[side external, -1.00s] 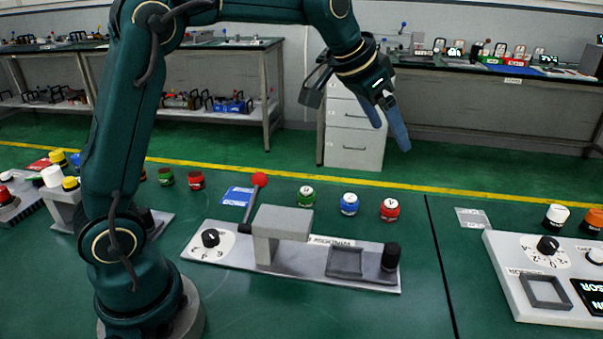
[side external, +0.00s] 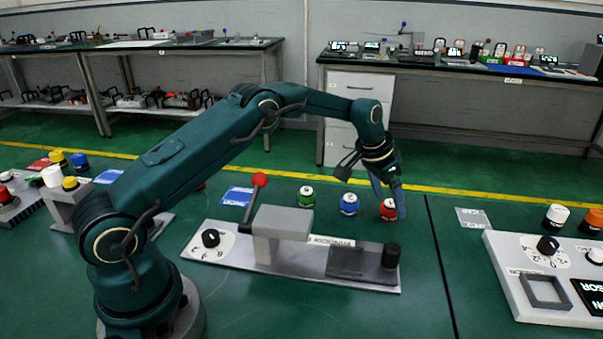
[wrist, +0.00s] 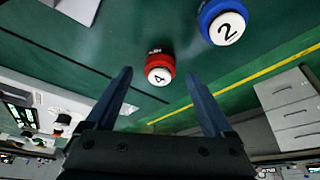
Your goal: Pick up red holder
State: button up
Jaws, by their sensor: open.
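The red holder (side external: 387,211), a short red cylinder with a white top marked 4, stands on the green table right of the blue holder (side external: 348,204). My gripper (side external: 391,203) is low over it, with a finger partly in front of it in the side view. In the wrist view, the red holder (wrist: 159,66) appears between the spread fingertips of my gripper (wrist: 159,73). The gripper is open and empty. I cannot tell whether a finger touches the holder.
The blue holder, marked 2, appears close by in the wrist view (wrist: 223,22). A green holder (side external: 306,196) stands further left. The grey microwave generator (side external: 300,275) with its red-knobbed lever lies in front.

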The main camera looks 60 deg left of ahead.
jog(key=shift+w+f, duration=0.2)
jog(key=shift+f, duration=0.3)
grip_shut()
jog(key=shift+r, duration=0.15)
